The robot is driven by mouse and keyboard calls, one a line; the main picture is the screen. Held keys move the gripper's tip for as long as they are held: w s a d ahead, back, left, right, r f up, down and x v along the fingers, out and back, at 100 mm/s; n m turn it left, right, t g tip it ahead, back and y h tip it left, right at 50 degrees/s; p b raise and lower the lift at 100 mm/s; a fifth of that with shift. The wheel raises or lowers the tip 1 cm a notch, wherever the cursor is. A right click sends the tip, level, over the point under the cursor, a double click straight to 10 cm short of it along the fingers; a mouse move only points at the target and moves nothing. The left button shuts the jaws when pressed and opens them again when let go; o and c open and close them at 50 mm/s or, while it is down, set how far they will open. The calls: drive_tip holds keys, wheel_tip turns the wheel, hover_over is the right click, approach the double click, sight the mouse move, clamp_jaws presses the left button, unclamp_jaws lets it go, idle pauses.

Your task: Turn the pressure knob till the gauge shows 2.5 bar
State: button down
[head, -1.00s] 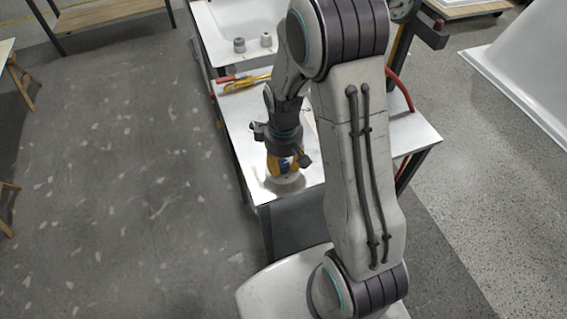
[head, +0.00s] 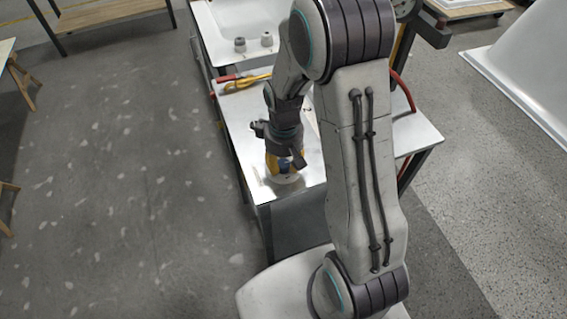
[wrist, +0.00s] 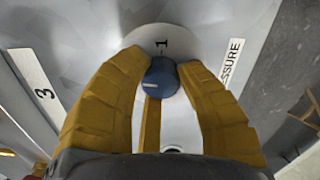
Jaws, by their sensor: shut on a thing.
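The blue pressure knob (wrist: 161,78) has a white line on it and sits on a pale round plate (wrist: 190,42) marked "1". A label ending in "SSURE" (wrist: 231,64) lies to its right, partly covered by a finger. My gripper (wrist: 160,84) has its yellow fingers closed around the knob. In the head view my gripper (head: 285,166) points down at the near end of the metal bench.
The metal bench (head: 262,128) carries a yellow-handled tool (head: 245,84) and a red hose (head: 402,90). A white tub shell (head: 225,22) with two grey fittings stands behind. A label "3" (wrist: 44,93) lies left of the knob. Open floor lies left.

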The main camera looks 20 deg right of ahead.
sight(283, 164)
drive_tip(key=m, duration=0.1)
drive_tip(key=m+b, duration=0.1)
drive_tip(key=m, duration=0.1)
drive_tip(key=m+b, duration=0.1)
drive_tip(key=m, duration=0.1)
drive_tip(key=shift+s+f, duration=0.25)
drive_tip(key=shift+s, duration=0.1)
drive_tip(key=shift+a+m+b, duration=0.15)
drive_tip(key=shift+m+b, duration=0.45)
drive_tip(key=shift+m, duration=1.8)
drive_tip(key=shift+r, duration=0.1)
drive_tip(key=c, duration=0.8)
unclamp_jaws()
drive_tip(key=shift+w, duration=0.15)
drive_tip(key=shift+r, duration=0.1)
drive_tip(key=shift+w+r, duration=0.1)
drive_tip(key=shift+r, duration=0.15)
wheel_tip(283, 164, up, 12)
drive_tip(key=shift+f, duration=0.25)
